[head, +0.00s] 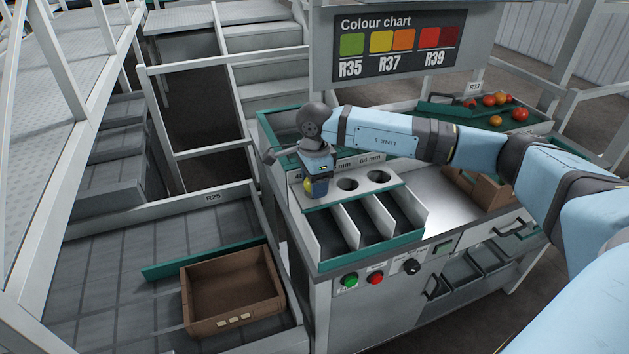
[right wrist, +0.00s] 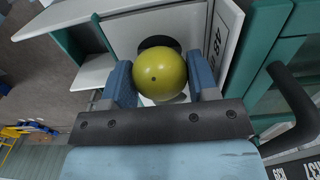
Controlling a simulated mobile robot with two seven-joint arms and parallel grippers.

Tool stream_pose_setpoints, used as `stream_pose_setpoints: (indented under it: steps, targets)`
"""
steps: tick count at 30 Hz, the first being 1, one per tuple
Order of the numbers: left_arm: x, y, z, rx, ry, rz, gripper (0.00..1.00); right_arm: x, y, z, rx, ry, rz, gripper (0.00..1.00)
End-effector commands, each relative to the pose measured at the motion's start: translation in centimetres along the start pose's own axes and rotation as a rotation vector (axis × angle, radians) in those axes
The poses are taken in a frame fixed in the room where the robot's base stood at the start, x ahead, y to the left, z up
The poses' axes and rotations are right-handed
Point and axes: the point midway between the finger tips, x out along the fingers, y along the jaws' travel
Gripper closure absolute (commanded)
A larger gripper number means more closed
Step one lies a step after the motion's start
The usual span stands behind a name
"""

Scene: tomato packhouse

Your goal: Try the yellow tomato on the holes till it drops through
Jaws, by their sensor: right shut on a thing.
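The yellow tomato (right wrist: 160,74) is round and sits between the two blue fingers of my right gripper (right wrist: 163,85). In the head view a little of the tomato (head: 308,187) shows beside the right gripper (head: 317,188), low over the left end of the pale hole plate (head: 363,187). Two dark holes, the middle one (head: 348,184) and the right one (head: 377,177), are open and empty. The left hole is hidden in the head view; part of a dark hole (right wrist: 158,42) shows just beyond the tomato in the right wrist view. I cannot tell whether the tomato touches the plate.
Open compartments with grey dividers (head: 342,226) lie in front of the plate. A green tray (head: 455,111) with several red and orange tomatoes stands at the back right. A brown crate (head: 268,276) stands on the lower left conveyor. Buttons (head: 375,278) line the front panel.

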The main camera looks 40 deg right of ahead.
Motion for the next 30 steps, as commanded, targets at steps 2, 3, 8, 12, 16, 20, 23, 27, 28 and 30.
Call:
stream_pose_setpoints:
  steps: [2,3,8,12,16,20,23,27,28,30]
  targets:
    - [0.11,0.0,0.16,0.0,0.0,0.0,1.0,0.04,0.0,0.02,0.0,0.0,0.0,0.58]
    - [0.17,-0.01,0.28,0.0,-0.001,0.0,1.0,0.06,0.0,0.03,0.0,0.0,0.0,0.58]
    - [0.3,-0.02,0.68,0.0,-0.007,0.0,1.0,-0.02,0.0,0.03,0.0,0.0,0.0,0.58]
    - [0.36,-0.02,0.89,0.0,-0.011,0.0,1.0,-0.03,0.0,0.03,0.0,0.0,0.0,0.35]
    - [0.36,-0.01,0.88,0.0,-0.011,0.0,1.0,-0.03,0.0,0.03,0.0,0.0,0.0,0.16]
    - [0.33,0.0,0.79,0.0,-0.009,0.0,1.0,-0.04,-0.02,0.02,0.0,0.0,-0.001,0.16]
    - [0.29,0.0,0.64,0.0,-0.006,0.001,1.0,-0.03,-0.03,0.02,0.0,0.0,-0.001,0.16]
    - [0.23,0.0,0.42,0.001,-0.002,0.001,1.0,-0.04,-0.04,0.01,0.0,0.0,-0.001,0.16]
    - [0.22,0.0,0.39,0.001,-0.001,0.001,1.0,-0.05,-0.05,0.01,0.0,0.0,-0.002,0.16]
    - [0.2,-0.01,0.36,0.001,-0.001,0.001,1.0,-0.05,-0.05,0.01,0.0,0.0,-0.002,0.16]
